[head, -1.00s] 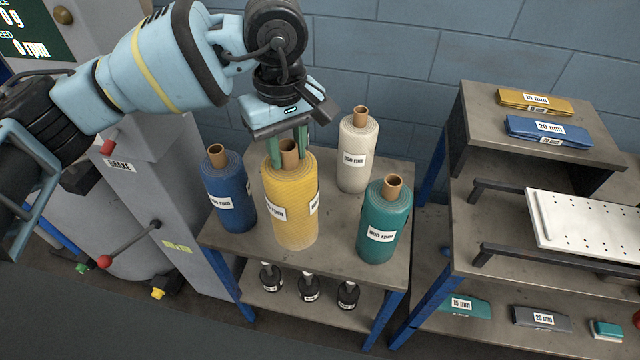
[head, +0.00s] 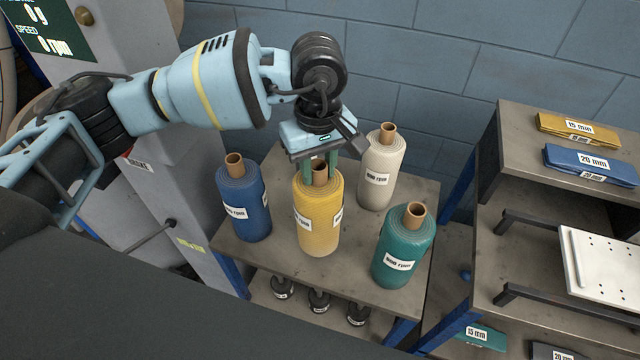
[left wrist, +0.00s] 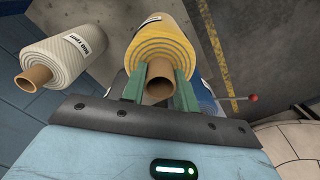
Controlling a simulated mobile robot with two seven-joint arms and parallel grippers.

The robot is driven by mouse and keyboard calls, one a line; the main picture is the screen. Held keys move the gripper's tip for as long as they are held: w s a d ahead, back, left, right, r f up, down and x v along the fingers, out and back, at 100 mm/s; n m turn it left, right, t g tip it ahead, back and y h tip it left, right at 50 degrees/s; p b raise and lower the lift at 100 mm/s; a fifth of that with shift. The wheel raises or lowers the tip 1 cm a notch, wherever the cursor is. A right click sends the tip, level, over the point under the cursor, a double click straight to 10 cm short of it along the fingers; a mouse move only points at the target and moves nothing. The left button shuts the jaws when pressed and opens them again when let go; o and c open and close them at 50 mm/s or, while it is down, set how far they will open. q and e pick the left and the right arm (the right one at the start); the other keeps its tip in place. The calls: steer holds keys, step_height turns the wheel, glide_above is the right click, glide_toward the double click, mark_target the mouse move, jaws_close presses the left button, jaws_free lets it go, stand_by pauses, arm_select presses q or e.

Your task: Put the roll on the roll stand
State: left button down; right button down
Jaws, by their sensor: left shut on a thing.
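The yellow roll (head: 318,218) is upright among the other rolls, over the grey top of a blue-legged table (head: 345,268). I cannot tell whether its base touches the top. My left gripper (head: 320,168) comes from above, its green fingers shut on the brown core tube of the yellow roll. The left wrist view shows the fingers (left wrist: 160,92) on both sides of the tube, with the yellow roll (left wrist: 165,42) beyond. Which thing is the roll stand is not marked. My right gripper is not in view.
A blue roll (head: 241,205) stands left, a cream roll (head: 380,178) behind right, a green roll (head: 404,250) front right. Black weights (head: 319,299) sit on the lower shelf. A shelf unit (head: 500,170) is at the right, a grey machine (head: 165,165) at the left.

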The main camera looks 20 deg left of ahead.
mark_target(319, 185)
arm_select(q)
steer(key=shift+f, duration=0.55)
step_height(319, 185, down, 3)
steer(key=shift+r, duration=0.1)
steer(key=shift+f, duration=0.25)
steer(key=shift+f, duration=0.1)
steer(key=c, duration=1.1)
jaws_free()
